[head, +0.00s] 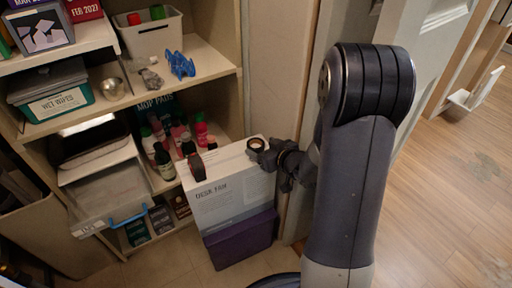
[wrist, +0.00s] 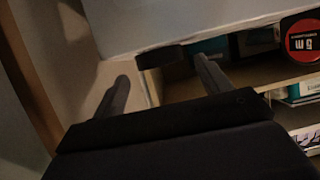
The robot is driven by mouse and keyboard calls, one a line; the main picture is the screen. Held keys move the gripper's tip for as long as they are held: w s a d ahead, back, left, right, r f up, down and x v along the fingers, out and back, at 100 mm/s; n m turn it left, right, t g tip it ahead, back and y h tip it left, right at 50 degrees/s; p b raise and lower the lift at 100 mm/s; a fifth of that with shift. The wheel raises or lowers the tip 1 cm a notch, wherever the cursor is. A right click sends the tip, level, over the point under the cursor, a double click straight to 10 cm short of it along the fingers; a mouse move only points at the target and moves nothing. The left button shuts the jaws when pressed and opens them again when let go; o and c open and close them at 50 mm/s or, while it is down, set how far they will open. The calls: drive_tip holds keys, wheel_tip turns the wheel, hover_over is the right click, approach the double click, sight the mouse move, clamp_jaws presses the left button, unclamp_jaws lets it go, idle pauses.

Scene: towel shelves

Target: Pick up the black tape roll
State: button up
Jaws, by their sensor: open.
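The black tape roll (head: 256,145), a small dark ring with a brownish middle, sits on top of the white desk fan box (head: 232,190) near its back right corner. My gripper (head: 270,158) is beside the roll at the box's right edge, its fingers close to it. In the wrist view my open gripper (wrist: 163,85) shows two dark fingers spread apart. A dark shape (wrist: 160,57) lies between and beyond the fingertips at the edge of the pale box (wrist: 180,18); it may be the roll. Whether the fingers touch the roll cannot be told.
The box stands on a purple box (head: 240,240) beside the shelves. A black and red round item marked 5 m (wrist: 303,38) shows in the wrist view. A white door (head: 440,50) is to the right.

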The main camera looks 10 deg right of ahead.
sight(252, 142)
drive_tip(key=shift+x, duration=1.55)
drive_tip(key=shift+s, duration=0.1)
drive_tip(key=shift+c, duration=0.4)
drive_tip(key=c, duration=1)
drive_tip(key=shift+o, duration=0.2)
drive_tip(key=shift+a+r, duration=0.25)
drive_tip(key=shift+r, duration=0.3)
wheel_tip(252, 142, up, 11)
drive_tip(key=p, duration=0.6)
drive_tip(key=s+a+b, duration=0.1)
drive_tip(key=a, duration=0.5)
drive_tip(key=s+a+b, duration=0.1)
drive_tip(key=s+a, duration=0.1)
drive_tip(key=a, duration=0.4)
drive_tip(key=s+a+b, duration=0.1)
drive_tip(key=a+b, duration=0.1)
drive_tip(key=a, duration=0.5)
drive_tip(key=shift+s+f, duration=0.2)
drive_tip(key=shift+f, duration=0.1)
